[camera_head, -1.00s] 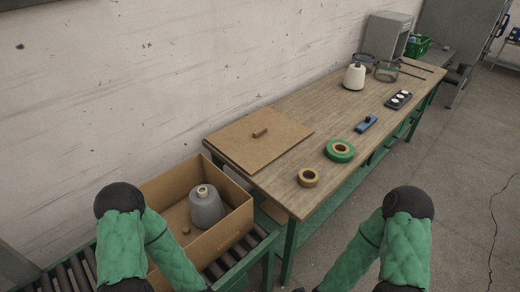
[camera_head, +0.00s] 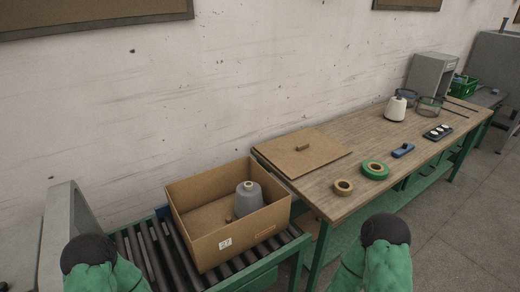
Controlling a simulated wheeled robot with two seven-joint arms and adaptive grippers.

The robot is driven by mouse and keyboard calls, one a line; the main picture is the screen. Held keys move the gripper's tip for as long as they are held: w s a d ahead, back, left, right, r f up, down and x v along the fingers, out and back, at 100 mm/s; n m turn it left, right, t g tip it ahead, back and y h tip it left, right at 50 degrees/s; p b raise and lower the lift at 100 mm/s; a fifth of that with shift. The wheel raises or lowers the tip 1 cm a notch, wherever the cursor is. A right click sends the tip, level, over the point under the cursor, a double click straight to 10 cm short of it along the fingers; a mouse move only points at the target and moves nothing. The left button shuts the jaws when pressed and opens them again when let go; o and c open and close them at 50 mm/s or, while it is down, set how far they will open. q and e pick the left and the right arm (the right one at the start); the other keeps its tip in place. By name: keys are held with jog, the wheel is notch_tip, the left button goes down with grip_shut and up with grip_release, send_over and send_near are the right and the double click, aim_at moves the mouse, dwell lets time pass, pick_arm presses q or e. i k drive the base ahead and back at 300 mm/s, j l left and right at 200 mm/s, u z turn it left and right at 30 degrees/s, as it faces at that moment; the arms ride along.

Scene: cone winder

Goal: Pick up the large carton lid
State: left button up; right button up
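The large carton lid (camera_head: 304,155) is a flat brown cardboard sheet with a small brown handle block (camera_head: 302,147) on its top. It lies flat on the near left end of the wooden workbench (camera_head: 370,140), close to the wall. Green-sleeved parts of my two arms show at the bottom of the head view, below the lid and apart from it. Both grippers are out of the picture.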

aim_at(296, 154)
jog(key=i+l+u, duration=0.15)
jog(key=l+u, duration=0.15)
jog(key=i+l+u, duration=0.1)
jog(key=l+u, duration=0.15)
jog(key=l, duration=0.3)
jog(key=i+l+u, duration=0.1)
jog(key=l+u, duration=0.2)
jog(key=l, duration=0.15)
